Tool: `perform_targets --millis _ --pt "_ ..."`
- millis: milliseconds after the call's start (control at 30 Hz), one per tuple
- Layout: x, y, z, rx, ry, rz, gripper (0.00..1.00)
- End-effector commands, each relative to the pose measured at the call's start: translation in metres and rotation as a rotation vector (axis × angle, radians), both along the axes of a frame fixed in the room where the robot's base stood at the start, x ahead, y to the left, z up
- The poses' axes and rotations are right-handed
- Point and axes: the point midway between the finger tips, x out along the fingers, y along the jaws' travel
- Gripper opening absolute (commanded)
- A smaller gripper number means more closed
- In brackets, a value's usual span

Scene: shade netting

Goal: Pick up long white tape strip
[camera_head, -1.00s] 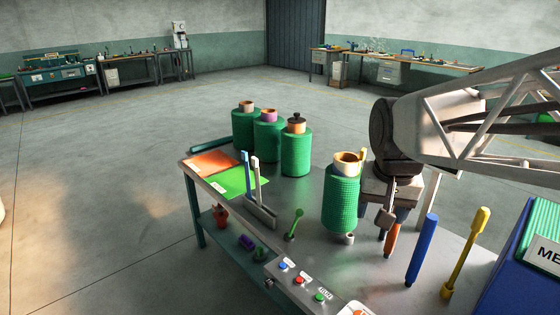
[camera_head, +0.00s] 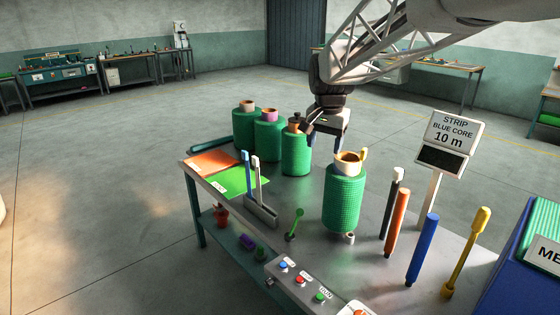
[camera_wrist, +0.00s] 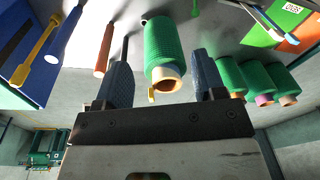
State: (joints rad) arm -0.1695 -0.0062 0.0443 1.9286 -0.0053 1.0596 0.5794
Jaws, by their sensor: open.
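A long white strip (camera_head: 257,172), which looks like the tape strip, stands upright in a small grey holder (camera_head: 262,213) beside a blue strip (camera_head: 247,173). They are left of the middle of the table. My gripper (camera_head: 322,140) is open and empty, above the table behind the front green roll (camera_head: 343,200), to the right of and apart from the white strip. In the wrist view, the fingers of my gripper (camera_wrist: 161,62) appear on both sides of the front green roll (camera_wrist: 165,45).
Several green rolls (camera_head: 268,135) stand at the back. Orange (camera_head: 212,162) and green (camera_head: 238,181) sheets lie at left. Black, orange (camera_head: 396,222), blue (camera_head: 421,250) and yellow (camera_head: 465,250) sticks stand at right, near a sign (camera_head: 455,132). A button panel (camera_head: 300,285) is in front.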

Motion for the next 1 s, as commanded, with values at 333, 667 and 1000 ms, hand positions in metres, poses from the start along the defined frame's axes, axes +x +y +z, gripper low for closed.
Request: perform_targets --millis 333,667,1000 --pt "0.081 0.045 -0.016 0.008 0.030 -0.083 0.64" --pt "0.151 0.092 -0.042 0.012 0.055 -0.163 0.64" --pt "0.217 0.144 -0.078 0.012 0.080 -0.246 0.64"
